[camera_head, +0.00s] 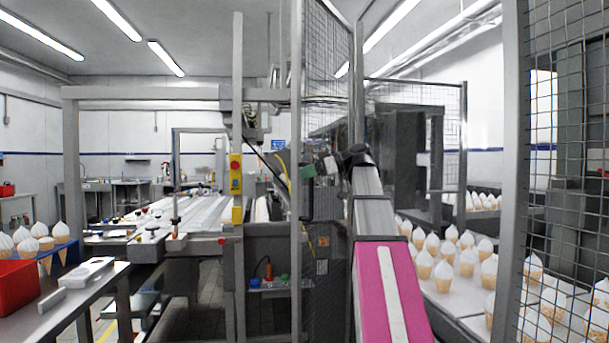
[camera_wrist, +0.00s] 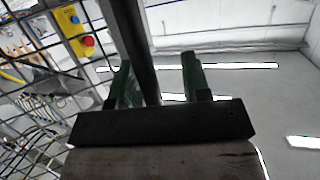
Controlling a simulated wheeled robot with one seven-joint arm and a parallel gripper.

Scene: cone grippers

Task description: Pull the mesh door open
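The mesh door (camera_head: 328,60) stands upright in the middle of the head view, with a grey post (camera_head: 296,120) along its left edge. My gripper (camera_head: 308,180) is beside this post at mid height, at the end of my pink and grey arm. In the wrist view, the two green fingers of my gripper (camera_wrist: 159,80) are spread apart. A grey post (camera_wrist: 142,50) shows between them, nearer the left finger, with clear space on its right. I cannot tell whether it touches a finger. The mesh (camera_wrist: 45,60) fills the left side of the wrist view.
A yellow box with a red button (camera_head: 236,175) is left of the post. A conveyor table (camera_head: 195,222) stands behind on the left. White tables with many cones (camera_head: 465,262) and another mesh panel (camera_head: 565,170) are at the right. A red bin (camera_head: 18,287) is at lower left.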

